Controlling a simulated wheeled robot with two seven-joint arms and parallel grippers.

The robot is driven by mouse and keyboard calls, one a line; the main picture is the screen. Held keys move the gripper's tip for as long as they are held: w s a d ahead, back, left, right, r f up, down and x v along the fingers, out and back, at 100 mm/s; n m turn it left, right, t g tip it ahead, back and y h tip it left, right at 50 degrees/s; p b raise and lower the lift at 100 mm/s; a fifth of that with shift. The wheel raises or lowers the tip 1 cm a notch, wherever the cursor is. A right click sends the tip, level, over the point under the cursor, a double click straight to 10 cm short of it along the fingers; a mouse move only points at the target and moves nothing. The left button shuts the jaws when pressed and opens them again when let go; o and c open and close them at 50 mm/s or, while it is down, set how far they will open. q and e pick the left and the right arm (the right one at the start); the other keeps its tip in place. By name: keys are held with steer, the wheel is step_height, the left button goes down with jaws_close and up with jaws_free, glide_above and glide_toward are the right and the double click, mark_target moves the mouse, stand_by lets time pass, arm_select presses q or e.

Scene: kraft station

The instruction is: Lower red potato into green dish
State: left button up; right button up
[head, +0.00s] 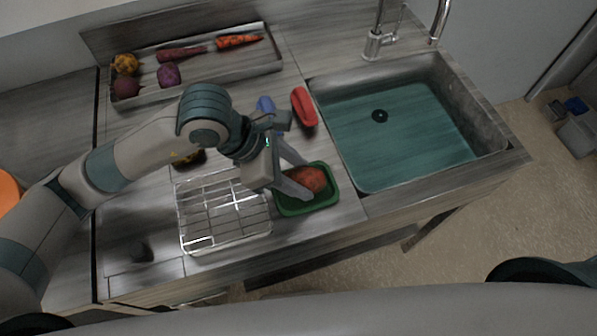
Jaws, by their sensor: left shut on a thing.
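The red potato (311,178) is a reddish-brown lump inside the outline of the green dish (293,210). The dish is a small rectangular tray on the counter, between the wire rack and the sink. My left gripper (302,188) reaches down over the dish from the left, with its fingers shut on the potato. I cannot tell whether the potato touches the dish floor. My right gripper is not in view.
A wire rack (222,209) stands left of the dish. A red object (304,106) and a blue object (265,104) lie behind it. The sink (420,125) is at right. A long tray (217,72) of vegetables is at the back.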

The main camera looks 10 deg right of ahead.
mark_target(312, 175)
arm_select(q)
steer(key=shift+f+b, duration=0.45)
steer(key=shift+f, duration=0.05)
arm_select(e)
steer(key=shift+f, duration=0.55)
arm_select(q)
steer(key=o, duration=1.2)
steer(key=shift+r, duration=0.15)
steer(key=r+b, duration=0.1)
steer(key=r, duration=0.1)
steer(key=r+b, duration=0.1)
steer(key=r, duration=0.1)
steer(key=shift+s+d, duration=0.1)
steer(key=shift+d, duration=0.1)
steer(key=s+d+r+b, duration=0.3)
steer(key=s+d+r, duration=0.3)
steer(key=d, duration=0.3)
steer(key=shift+s+r, duration=0.4)
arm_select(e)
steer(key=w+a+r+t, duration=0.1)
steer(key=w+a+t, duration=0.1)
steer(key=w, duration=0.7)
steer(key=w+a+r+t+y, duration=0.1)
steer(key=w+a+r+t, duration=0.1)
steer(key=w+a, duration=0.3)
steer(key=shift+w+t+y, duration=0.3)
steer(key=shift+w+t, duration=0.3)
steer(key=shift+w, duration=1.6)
